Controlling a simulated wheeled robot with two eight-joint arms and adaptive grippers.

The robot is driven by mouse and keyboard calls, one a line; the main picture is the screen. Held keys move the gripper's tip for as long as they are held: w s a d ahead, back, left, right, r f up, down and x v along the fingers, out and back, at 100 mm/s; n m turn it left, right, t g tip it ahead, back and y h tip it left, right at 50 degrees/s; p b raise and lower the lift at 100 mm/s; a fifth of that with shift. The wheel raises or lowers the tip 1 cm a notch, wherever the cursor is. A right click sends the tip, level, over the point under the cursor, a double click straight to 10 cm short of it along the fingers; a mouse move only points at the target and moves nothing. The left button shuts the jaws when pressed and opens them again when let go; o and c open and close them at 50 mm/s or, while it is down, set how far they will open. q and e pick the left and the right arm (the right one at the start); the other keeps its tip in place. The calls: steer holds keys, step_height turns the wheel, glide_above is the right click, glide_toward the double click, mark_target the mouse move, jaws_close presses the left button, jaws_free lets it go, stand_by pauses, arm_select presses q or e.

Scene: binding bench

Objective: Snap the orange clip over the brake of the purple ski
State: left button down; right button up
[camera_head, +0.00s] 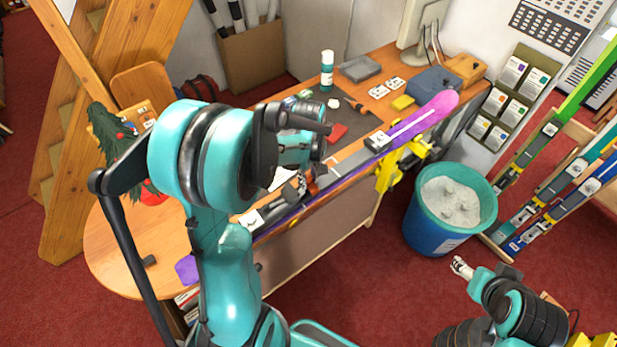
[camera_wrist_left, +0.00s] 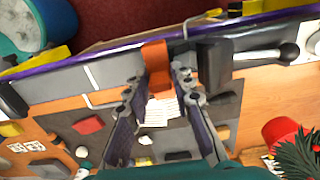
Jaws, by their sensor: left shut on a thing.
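The purple ski (camera_head: 430,112) lies along the front of the bench, held by a yellow vise (camera_head: 390,170). In the left wrist view its purple edge (camera_wrist_left: 110,43) runs across the top. The orange clip (camera_wrist_left: 155,65) is between the fingertips of my left gripper (camera_wrist_left: 157,84), at the ski's near edge; whether it touches the ski is unclear. The clip shows small in the head view (camera_head: 313,186). My left forearm hides part of the ski. My right gripper (camera_head: 462,268) is low at right, away from the ski.
A teal bin (camera_head: 450,235) stands on the floor beside the bench. A dark mat, a red block (camera_head: 337,132), a green bottle (camera_head: 327,70) and a blue case (camera_head: 437,82) are on the bench. More skis (camera_head: 560,180) stand in a rack at right. Red carpet is open at lower centre.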

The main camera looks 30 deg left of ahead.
mark_target(308, 177)
arm_select(q)
steer(key=shift+f+b, duration=0.6)
steer(key=shift+f, duration=0.15)
steer(key=c, duration=1.2)
jaws_free()
steer(key=shift+r, duration=0.1)
steer(key=o, duration=0.5)
steer(key=shift+c, duration=0.2)
steer(key=shift+r+p, duration=3.3)
steer(key=shift+r, duration=1.7)
